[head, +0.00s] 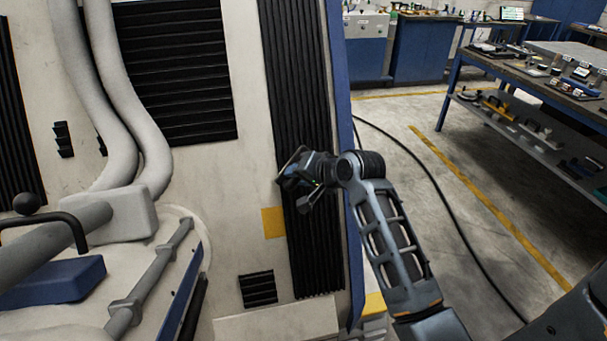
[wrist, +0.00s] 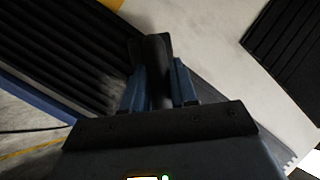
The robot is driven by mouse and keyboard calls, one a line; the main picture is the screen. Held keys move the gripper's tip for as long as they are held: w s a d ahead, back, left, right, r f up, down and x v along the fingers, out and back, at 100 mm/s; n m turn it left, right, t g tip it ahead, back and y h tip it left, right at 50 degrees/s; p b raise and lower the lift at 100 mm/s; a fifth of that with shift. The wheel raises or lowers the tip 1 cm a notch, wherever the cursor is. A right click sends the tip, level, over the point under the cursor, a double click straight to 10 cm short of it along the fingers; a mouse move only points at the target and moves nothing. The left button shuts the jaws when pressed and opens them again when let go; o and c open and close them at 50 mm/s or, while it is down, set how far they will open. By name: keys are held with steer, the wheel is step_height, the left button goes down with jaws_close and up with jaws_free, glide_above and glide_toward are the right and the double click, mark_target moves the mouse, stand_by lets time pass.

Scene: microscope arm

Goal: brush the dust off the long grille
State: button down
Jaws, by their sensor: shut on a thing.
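The long grille (head: 295,75) is a tall, narrow black panel of vertical ribs near the right edge of the pale cabinet. It also fills the upper left of the wrist view (wrist: 65,45). My gripper (head: 292,178) is in front of its lower half, at its left side. In the wrist view my gripper (wrist: 158,90) has its two blue fingers shut on a dark, rounded handle, seemingly the brush (wrist: 154,65). The brush's far end is dark and its bristles cannot be made out. I cannot tell whether it touches the grille. No dust stands out clearly on the ribs.
A wide black grille (head: 175,70) and a small vent (head: 258,289) are on the same pale cabinet (head: 225,190). Thick pale hoses (head: 120,130) stand at left. A workbench (head: 550,75) with small items is at right. A black cable (head: 440,190) crosses the open floor.

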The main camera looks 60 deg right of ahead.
mark_target(291, 186)
steer(key=shift+w+a, duration=0.9)
steer(key=shift+w, duration=0.25)
steer(key=shift+s+a+f+b, duration=0.15)
steer(key=shift+s+a+f, duration=0.05)
steer(key=shift+f, duration=0.3)
steer(key=shift+s+a+f+b, duration=0.15)
steer(key=shift+s+a+f, duration=0.05)
steer(key=shift+f, duration=0.3)
steer(key=shift+s+d+r, duration=0.1)
steer(key=shift+s+d, duration=0.3)
steer(key=shift+s, duration=0.05)
steer(key=s+d, duration=0.7)
steer(key=s, duration=0.2)
steer(key=shift+d+p, duration=0.3)
steer(key=shift+d, duration=0.05)
steer(key=shift+s+a+r, duration=0.7)
steer(key=shift+s+a, duration=0.15)
steer(key=shift+a, duration=0.15)
steer(key=shift+s+a+r, duration=0.7)
steer(key=shift+s+a, duration=0.1)
steer(key=shift+a, duration=0.2)
